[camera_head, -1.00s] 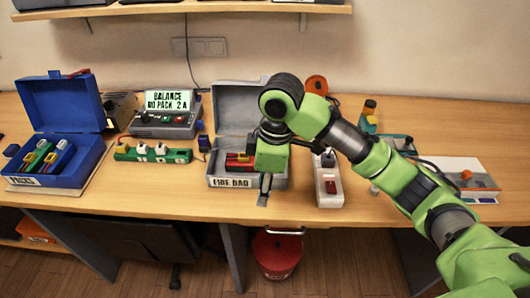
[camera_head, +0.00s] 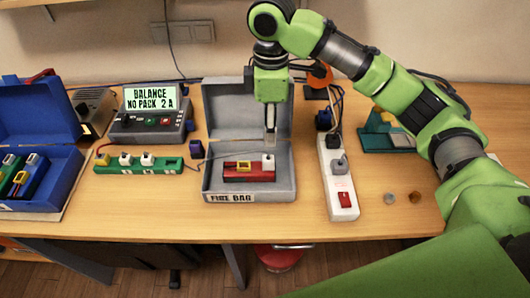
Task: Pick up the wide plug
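My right gripper (camera_head: 270,138) points straight down over the grey open FIRE BAG box (camera_head: 250,198). Its grey fingers are seen edge-on, so any gap between them is hidden. A red battery pack (camera_head: 249,175) with a yellow connector lies in that box. A small white plug (camera_head: 268,160) is at the pack's right end, just below the fingertips; I cannot tell whether they touch. Other plugs are a dark blue block (camera_head: 196,149) left of the box, a dark plug (camera_head: 323,120) and a grey plug (camera_head: 340,163) at the white power strip (camera_head: 341,197). Which is the wide plug is unclear. My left gripper is out of view.
A green board (camera_head: 139,164) with white plugs lies left of the box, before the charger (camera_head: 150,120) reading BALANCE NO PACK 2 A. A blue case (camera_head: 62,188) holding packs stands far left. Cables rise behind the power strip.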

